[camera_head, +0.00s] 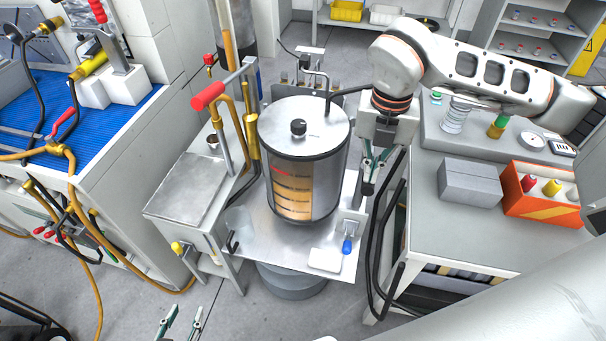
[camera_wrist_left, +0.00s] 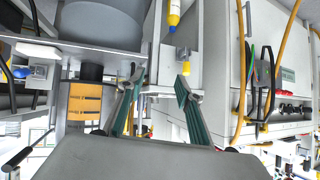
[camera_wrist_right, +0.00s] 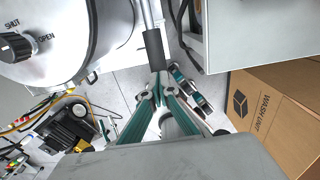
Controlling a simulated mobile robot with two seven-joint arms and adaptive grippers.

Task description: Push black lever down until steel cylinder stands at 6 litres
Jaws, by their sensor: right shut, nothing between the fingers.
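The steel cylinder (camera_head: 268,150) stands upright on a steel stand in the middle of the head view. Its front window (camera_head: 292,195) shows an amber filling with graduation lines and a red mark near the top; the figures are too small to read. A black lever (camera_head: 346,93) runs from the cylinder's upper right towards my right wrist. In the right wrist view, a steel rod with a black grip (camera_wrist_right: 155,50) ends right by my shut, empty right gripper (camera_wrist_right: 160,86); I cannot tell whether they touch. My left gripper (camera_wrist_left: 160,84) is open and empty, low at the front (camera_head: 182,322).
A red-handled lever (camera_head: 208,95) stands left of the cylinder. A black knob (camera_wrist_right: 17,47) marked SHUT and OPEN sits on the lid. A grey bench (camera_head: 440,235) with an orange bottle crate (camera_head: 530,208) is close on the right. A blue-topped bench (camera_head: 110,115) stands left.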

